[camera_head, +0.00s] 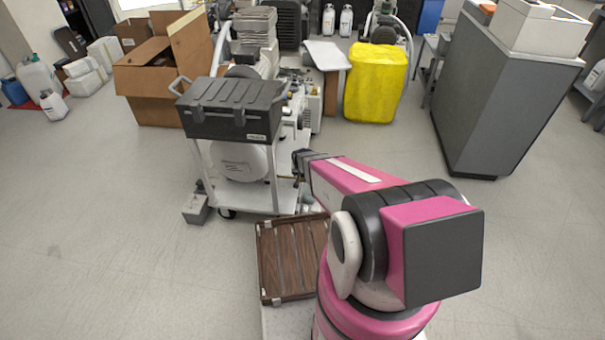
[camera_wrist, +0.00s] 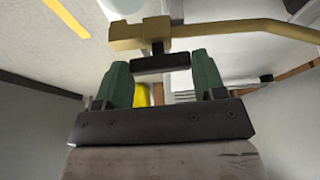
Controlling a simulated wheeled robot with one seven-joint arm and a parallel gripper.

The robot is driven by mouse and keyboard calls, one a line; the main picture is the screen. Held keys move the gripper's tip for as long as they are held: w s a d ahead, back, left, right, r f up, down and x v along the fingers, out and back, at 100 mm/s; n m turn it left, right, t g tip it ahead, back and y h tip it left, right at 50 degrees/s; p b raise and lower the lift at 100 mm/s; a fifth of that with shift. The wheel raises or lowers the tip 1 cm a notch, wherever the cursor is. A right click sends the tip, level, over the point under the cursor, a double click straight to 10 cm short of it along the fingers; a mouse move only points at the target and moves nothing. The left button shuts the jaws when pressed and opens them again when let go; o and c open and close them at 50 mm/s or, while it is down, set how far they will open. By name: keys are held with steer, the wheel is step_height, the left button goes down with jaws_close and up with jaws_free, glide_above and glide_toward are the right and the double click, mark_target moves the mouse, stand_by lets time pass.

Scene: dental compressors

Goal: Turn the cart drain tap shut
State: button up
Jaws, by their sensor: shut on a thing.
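In the wrist view, the drain tap has a brass-coloured body and pipe (camera_wrist: 225,29), with a short stem down to a dark handle bar (camera_wrist: 160,63). My gripper (camera_wrist: 162,72) has its two green fingers at either end of that bar and is shut on it. The pipe runs off to the right above the fingers. In the head view, the white cart (camera_head: 272,198) stands left of my pink arm. It carries a dark toolbox (camera_head: 232,115) on top and a white tank (camera_head: 240,160) below. The tap and my fingers are hidden there behind my arm.
A brown slatted case (camera_head: 290,260) lies in front of the cart. A grey box (camera_head: 197,208) sits on the floor by its left wheel. A yellow-covered object (camera_head: 376,84) and a grey cabinet (camera_head: 500,95) stand to the right. Open floor lies at left.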

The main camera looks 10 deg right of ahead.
steer(key=shift+m, duration=0.5)
steer(key=o, duration=0.9)
steer(key=v, duration=1)
steer(key=shift+s+a+r, duration=0.1)
steer(key=shift+a+r, duration=0.1)
steer(key=shift+r, duration=0.15)
steer(key=s+d+r+n+g, duration=0.1)
steer(key=s+r, duration=0.4)
steer(key=r, duration=0.1)
steer(key=s+d+r+n+g, duration=0.1)
steer(key=s+r+g, duration=0.1)
steer(key=s+r, duration=0.4)
steer(key=s+d+r+n+g+y, duration=0.1)
steer(key=s+r, duration=0.5)
steer(key=shift+r+n, duration=0.15)
steer(key=shift+n, duration=0.25)
